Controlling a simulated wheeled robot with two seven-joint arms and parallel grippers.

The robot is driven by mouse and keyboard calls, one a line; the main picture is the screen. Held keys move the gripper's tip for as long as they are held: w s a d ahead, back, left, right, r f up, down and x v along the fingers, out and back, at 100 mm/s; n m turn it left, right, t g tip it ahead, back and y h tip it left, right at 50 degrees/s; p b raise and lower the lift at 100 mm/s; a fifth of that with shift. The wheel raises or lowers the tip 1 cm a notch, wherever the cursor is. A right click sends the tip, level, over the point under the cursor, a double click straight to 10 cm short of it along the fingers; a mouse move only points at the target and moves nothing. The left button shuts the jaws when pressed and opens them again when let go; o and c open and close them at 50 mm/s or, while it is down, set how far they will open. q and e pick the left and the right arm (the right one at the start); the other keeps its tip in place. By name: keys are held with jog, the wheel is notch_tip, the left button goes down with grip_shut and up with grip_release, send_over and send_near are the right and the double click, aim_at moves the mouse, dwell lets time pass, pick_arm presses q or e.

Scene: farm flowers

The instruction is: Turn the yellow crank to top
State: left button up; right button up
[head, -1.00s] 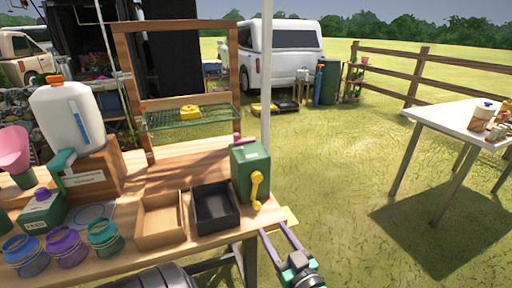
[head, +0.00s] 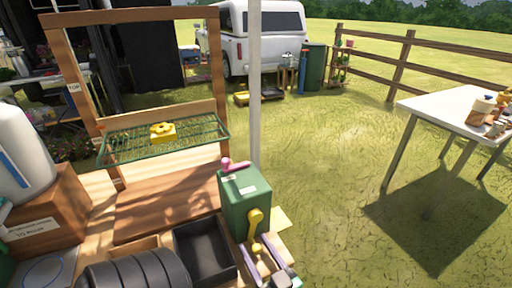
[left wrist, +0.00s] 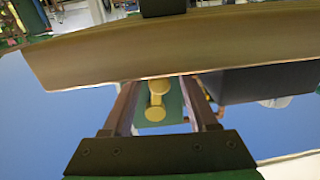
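The yellow crank (head: 257,218) is on the front face of a green box (head: 245,192) at the table's front right corner. Its arm hangs down, with the knob at the lower end. My left gripper (head: 255,243) is open, its two fingers pointing toward the box at the height of the crank's lower end. In the left wrist view the crank (left wrist: 156,100) shows between the two open fingers (left wrist: 160,84), with gaps on both sides. I cannot tell how deep the knob sits between them. My right gripper is not in view.
A black tray (head: 228,272) stands left of the green box. A pink knob (head: 233,164) sits on top of the box. A metal pole (head: 254,90) rises behind it. A wooden frame with a green wire shelf (head: 190,128) stands at the back.

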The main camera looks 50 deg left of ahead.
pick_arm(q)
grip_shut()
dwell(1.3)
